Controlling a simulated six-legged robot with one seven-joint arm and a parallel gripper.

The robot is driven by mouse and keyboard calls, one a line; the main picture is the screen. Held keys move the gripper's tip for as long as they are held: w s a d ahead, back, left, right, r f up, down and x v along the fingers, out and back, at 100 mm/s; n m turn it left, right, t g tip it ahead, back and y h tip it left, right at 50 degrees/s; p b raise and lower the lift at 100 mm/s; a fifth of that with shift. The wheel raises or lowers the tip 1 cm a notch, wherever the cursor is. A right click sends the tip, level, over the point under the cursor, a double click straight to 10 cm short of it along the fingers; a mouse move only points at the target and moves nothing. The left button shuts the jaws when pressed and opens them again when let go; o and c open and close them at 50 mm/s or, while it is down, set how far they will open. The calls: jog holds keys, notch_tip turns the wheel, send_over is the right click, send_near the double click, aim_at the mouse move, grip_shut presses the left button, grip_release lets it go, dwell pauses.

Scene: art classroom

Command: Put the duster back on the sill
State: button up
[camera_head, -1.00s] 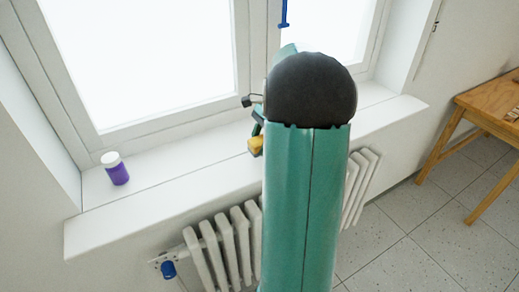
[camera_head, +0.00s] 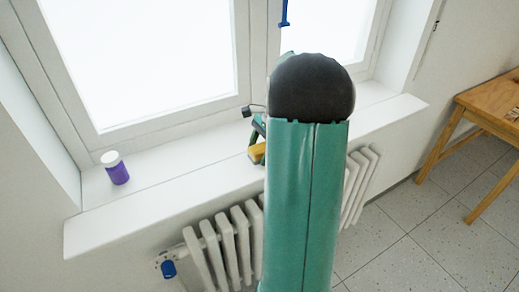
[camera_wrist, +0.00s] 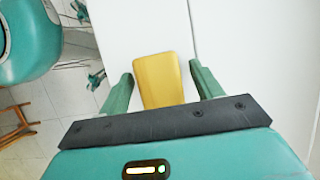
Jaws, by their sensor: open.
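The duster (camera_wrist: 162,82) is a yellow block in the wrist view, between my two green fingers, against the white sill (camera_wrist: 140,35). It appears to rest on the sill, but its underside is hidden. In the head view the duster (camera_head: 257,153) shows as a small yellow piece at the front edge of the sill (camera_head: 195,188), partly covered by my arm. My gripper (camera_wrist: 162,84) is open around the duster, with a narrow gap on each side. In the head view my gripper (camera_head: 257,132) is mostly hidden behind my arm.
A white radiator (camera_head: 228,243) with a blue valve is below the sill. A wooden table (camera_head: 478,105) stands at the right. The sill between jar and gripper is clear.

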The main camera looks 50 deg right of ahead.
jog(key=v, duration=1.2)
jog(key=a+r+n+h, duration=0.25)
jog(key=a+n, duration=0.25)
jog(key=a, duration=0.5)
jog(key=a+r+n+h, duration=0.1)
jog(key=a+r+n, duration=0.25)
jog(key=a, duration=0.65)
jog(key=s+a+f+n+t, duration=0.2)
jog(key=s+a+n, duration=0.2)
jog(key=a, duration=0.5)
jog(key=s+a+f+n+t, duration=0.2)
jog(key=s+a+n, duration=0.3)
jog(key=a+n, duration=0.3)
jog(key=shift+s+a+f+n+h, duration=0.15)
jog(key=shift+s+a+n+h, duration=0.2)
jog(key=shift+a+n+h, duration=0.15)
jog(key=shift+d, duration=0.1)
jog(key=shift+c, duration=0.3)
